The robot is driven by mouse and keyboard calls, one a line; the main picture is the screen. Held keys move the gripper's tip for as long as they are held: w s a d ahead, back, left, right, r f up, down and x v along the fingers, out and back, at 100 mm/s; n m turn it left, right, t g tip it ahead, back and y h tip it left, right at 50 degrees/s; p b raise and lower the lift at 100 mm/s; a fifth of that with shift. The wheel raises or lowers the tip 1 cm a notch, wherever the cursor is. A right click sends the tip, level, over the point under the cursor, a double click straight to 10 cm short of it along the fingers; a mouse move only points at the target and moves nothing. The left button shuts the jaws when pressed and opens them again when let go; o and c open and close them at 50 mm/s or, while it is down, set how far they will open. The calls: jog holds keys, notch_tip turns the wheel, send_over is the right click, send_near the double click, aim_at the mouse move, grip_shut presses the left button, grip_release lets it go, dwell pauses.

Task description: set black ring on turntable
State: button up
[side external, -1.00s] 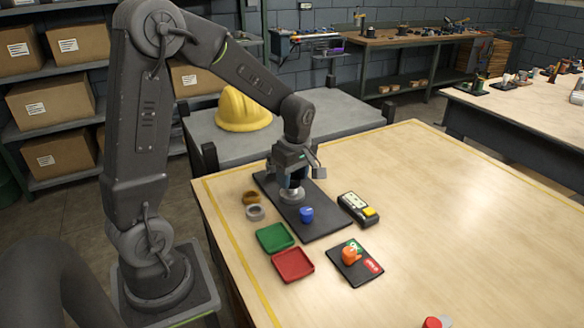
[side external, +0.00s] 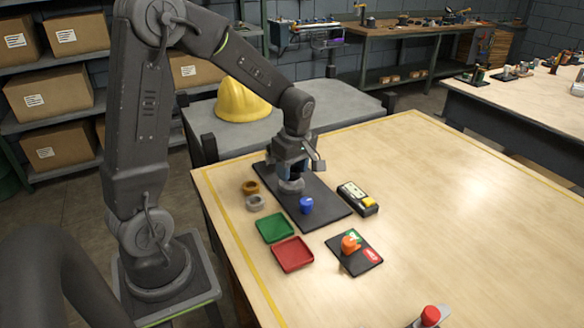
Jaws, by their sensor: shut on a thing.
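The turntable (side external: 291,187) is a small grey disc on the black mat. My gripper (side external: 291,175) points down right above it, with its fingers close to the disc. The gripper is shut on a small dark thing between its fingers, which I take to be the black ring. The fingers hide most of it, and I cannot tell whether it touches the turntable.
A blue knob-like part (side external: 306,205) stands on the mat (side external: 325,204) just in front of the turntable. A brown ring (side external: 250,187) and a grey ring (side external: 255,203) lie left. Green (side external: 274,228) and red (side external: 293,254) trays, a meter (side external: 357,198) and an orange part (side external: 350,244) are nearby.

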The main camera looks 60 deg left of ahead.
jog(key=shift+f, duration=0.8)
dwell(1.1)
jog(key=o, duration=1.5)
jog(key=shift+c, duration=0.2)
jog(key=shift+r, duration=0.1)
jog(key=shift+r, duration=3.4)
